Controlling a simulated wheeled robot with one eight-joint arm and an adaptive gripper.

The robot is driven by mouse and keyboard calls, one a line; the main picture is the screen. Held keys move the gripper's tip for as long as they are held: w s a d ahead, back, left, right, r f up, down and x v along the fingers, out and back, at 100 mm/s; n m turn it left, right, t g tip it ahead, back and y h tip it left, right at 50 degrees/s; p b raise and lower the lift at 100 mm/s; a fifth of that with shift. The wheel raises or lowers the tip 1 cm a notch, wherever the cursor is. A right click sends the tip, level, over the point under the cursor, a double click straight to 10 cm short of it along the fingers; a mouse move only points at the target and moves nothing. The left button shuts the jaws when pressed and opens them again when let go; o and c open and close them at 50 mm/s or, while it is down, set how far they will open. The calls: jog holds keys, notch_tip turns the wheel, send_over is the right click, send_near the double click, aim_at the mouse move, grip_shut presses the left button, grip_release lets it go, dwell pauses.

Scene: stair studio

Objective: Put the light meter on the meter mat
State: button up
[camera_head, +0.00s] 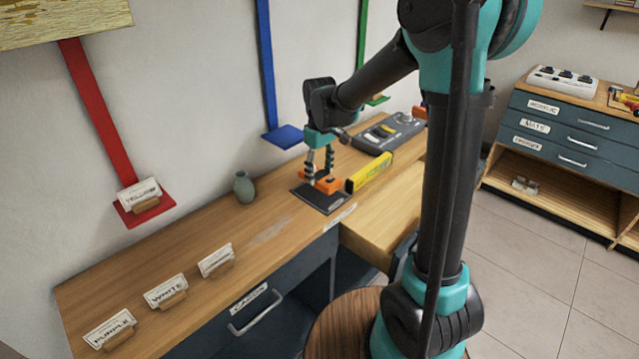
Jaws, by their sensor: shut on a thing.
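My gripper (321,174) points down over the bench and is shut on a small orange thing (329,186), apparently the light meter. Its shape is partly hidden by the fingers, and it is too small to make out a dial or screen. A dark square mat (322,203) with a pale label along its front edge, apparently the meter mat, lies on the bench right under my gripper. The orange thing is over or on the mat's back part; I cannot tell whether it touches it.
A yellow bar-shaped box (371,171) lies just right of the mat. A grey console (388,134) stands behind it. A small green vase (244,187) and several name cards on wooden holders, one reading WHITE (165,292), stand to the left. Bench between vase and mat is clear.

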aim_at(320, 175)
jog(key=shift+f, duration=2.25)
jog(key=o, duration=1.2)
jog(key=shift+f, duration=0.1)
notch_tip(320, 175, up, 12)
jog(key=s+d+f+m+t, duration=0.1)
jog(key=s+d+f+m, duration=0.2)
jog(key=s+d, duration=0.3)
jog(key=s+d+f+m+t, duration=0.1)
jog(key=s+d+f+m, duration=0.2)
jog(key=s+d+f, duration=0.3)
jog(key=s+d+f+m+t, duration=0.2)
jog(key=s+d+f+m, duration=0.1)
jog(key=s+d, duration=0.3)
jog(key=shift+s+f, duration=0.8)
jog(key=shift+s, duration=0.05)
